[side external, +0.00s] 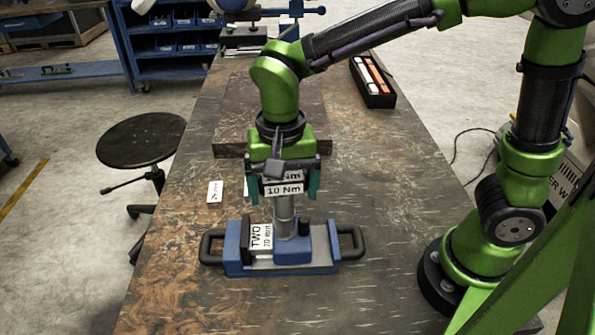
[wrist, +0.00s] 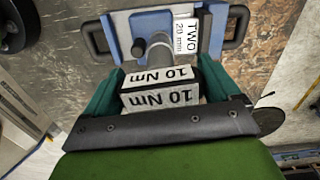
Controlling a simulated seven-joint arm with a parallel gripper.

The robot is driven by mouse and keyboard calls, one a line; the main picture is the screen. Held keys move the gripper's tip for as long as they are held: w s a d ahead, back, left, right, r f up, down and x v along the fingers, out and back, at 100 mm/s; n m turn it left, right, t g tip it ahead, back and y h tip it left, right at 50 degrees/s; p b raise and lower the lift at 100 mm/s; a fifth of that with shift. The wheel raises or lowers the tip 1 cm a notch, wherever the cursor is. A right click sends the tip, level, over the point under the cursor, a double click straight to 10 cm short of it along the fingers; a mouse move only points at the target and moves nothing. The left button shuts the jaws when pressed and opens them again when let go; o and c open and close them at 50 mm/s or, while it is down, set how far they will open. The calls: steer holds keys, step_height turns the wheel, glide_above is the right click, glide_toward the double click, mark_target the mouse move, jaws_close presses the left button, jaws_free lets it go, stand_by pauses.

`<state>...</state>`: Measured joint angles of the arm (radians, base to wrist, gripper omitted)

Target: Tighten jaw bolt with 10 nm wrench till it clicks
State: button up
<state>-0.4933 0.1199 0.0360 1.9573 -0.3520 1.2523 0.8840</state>
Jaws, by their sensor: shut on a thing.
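My gripper (side external: 285,183) is shut on the 10 Nm wrench (side external: 283,190), with its dark green fingers on both sides of the labelled block. The wrench also fills the middle of the wrist view (wrist: 160,90), with two "10 Nm" labels. Its grey shaft (side external: 284,212) points down to the blue vise (side external: 240,262), which has black side handles and a label "TWO 20 mm". The shaft's lower end meets the vise's top near the jaw. The jaw bolt is hidden, so I cannot tell whether the wrench is seated on it.
The vise stands on a worn dark workbench (side external: 300,300). A small white label card (side external: 215,191) lies left of my gripper. A black tray (side external: 373,82) with orange and white items is farther back right. A stool (side external: 140,140) stands left of the bench.

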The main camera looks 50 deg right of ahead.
steer(key=shift+r, duration=2.05)
